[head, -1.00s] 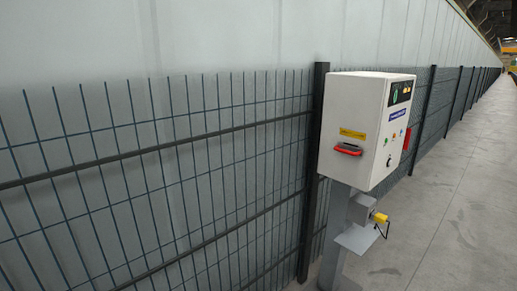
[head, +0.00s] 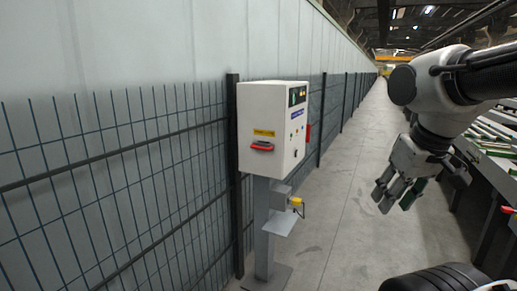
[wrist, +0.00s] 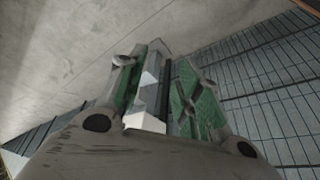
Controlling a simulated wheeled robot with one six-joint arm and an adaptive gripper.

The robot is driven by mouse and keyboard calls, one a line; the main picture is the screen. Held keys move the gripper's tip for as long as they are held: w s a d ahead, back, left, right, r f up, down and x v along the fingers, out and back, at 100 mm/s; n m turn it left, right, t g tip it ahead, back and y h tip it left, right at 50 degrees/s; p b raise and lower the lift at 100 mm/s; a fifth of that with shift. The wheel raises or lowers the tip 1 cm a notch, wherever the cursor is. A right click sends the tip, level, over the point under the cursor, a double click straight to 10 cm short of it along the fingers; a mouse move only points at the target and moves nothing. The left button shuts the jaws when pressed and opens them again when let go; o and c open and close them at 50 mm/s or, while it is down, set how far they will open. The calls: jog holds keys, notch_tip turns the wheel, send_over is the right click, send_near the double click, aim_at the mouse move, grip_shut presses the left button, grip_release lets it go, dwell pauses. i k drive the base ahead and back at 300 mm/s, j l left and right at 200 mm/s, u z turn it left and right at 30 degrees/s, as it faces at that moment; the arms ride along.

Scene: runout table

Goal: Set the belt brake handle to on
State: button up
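A white control box (head: 272,125) stands on a grey post beside the fence in the head view. A red handle (head: 263,146) sits on its left face under a yellow label; its lettering is too small to read. Another red part (head: 308,131) shows at the box's right edge. I cannot tell which is the belt brake handle or its setting. My gripper (head: 394,201) hangs to the right of the box, well apart from it, fingers apart and empty. In the wrist view its green-padded fingers (wrist: 155,85) are spread, with pale box-like shapes behind them.
A dark wire fence (head: 130,160) runs along the left wall. A yellow plug with a cable (head: 296,202) sits on the post above a small shelf. A concrete aisle (head: 350,190) is clear between the box and the runout table (head: 490,160) at right.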

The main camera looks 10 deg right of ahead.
aim_at(255, 144)
jog(key=i+l+u, duration=0.1)
jog(key=i+u, duration=0.35)
jog(key=i, duration=0.55)
